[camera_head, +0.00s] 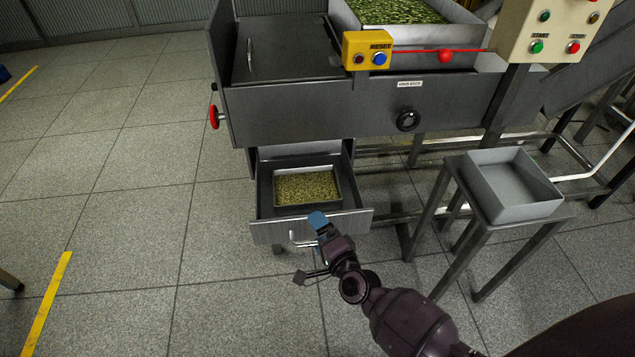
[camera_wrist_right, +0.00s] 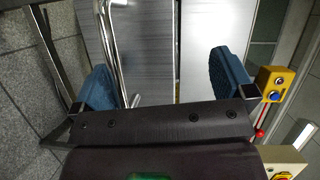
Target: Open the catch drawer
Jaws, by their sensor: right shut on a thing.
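The catch drawer (camera_head: 263,232) is pulled out below the machine, and a shallow tray (camera_head: 276,203) of greenish-yellow grains lies inside it. Its bar handle (camera_head: 291,238) is on the front panel and also shows in the right wrist view (camera_wrist_right: 112,45), close to one finger. My right gripper (camera_head: 309,249) is at the drawer front, with one blue fingertip by the panel's top edge and the other lower down. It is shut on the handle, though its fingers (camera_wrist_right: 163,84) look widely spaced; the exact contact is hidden. My left gripper is not in view.
A grey bin (camera_head: 515,185) stands on a small table to the right. The dark machine body (camera_head: 300,110) overhangs the drawer, with a yellow reset box (camera_head: 367,50) and a red knob (camera_head: 214,117).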

